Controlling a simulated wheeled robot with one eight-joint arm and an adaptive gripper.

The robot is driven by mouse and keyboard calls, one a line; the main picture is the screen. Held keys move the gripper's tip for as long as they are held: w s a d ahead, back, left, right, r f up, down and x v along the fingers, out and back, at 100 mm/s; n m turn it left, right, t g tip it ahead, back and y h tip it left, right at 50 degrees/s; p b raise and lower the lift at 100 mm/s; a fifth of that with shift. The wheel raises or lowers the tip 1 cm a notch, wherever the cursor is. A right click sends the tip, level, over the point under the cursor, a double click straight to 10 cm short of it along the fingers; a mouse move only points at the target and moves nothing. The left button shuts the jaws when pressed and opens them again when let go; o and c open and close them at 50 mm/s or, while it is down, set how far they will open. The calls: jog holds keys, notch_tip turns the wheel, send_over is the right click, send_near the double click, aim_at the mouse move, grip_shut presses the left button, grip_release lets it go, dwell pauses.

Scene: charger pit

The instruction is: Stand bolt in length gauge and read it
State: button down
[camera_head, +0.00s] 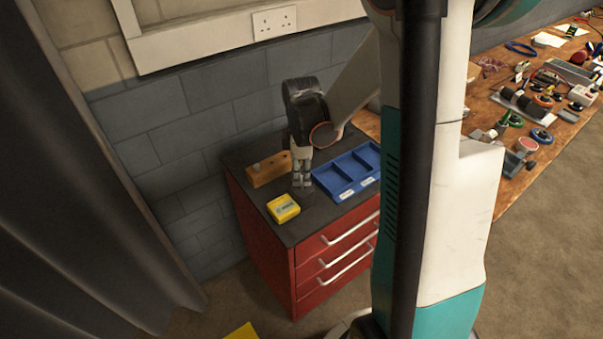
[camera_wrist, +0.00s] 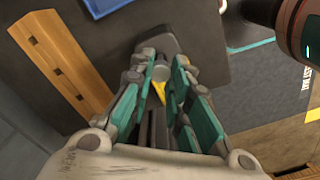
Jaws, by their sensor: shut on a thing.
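The length gauge appears to be the wooden block (camera_head: 268,169) on the cabinet top, left of my gripper. In the wrist view the block (camera_wrist: 48,50) shows a few dark slots along its face. My gripper (camera_head: 302,182) points down over the cabinet top, between the block and the blue tray. In the wrist view the fingers of my gripper (camera_wrist: 161,80) are shut on a small round grey piece, which looks like the head of the bolt (camera_wrist: 161,73). The rest of the bolt is hidden by the fingers. The gripper is apart from the block.
A blue compartment tray (camera_head: 335,184) lies right of my gripper. A yellow box (camera_head: 283,208) lies near the front edge of the red cabinet (camera_head: 262,231). A wall stands behind the cabinet. A cluttered wooden workbench (camera_head: 480,145) is at the right.

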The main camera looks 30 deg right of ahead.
aim_at(302, 177)
jog(key=shift+f+b, duration=1.1)
jog(key=shift+f, duration=0.25)
jog(key=c, duration=1.4)
grip_release()
jog(key=shift+c, duration=0.2)
notch_tip(302, 177, up, 12)
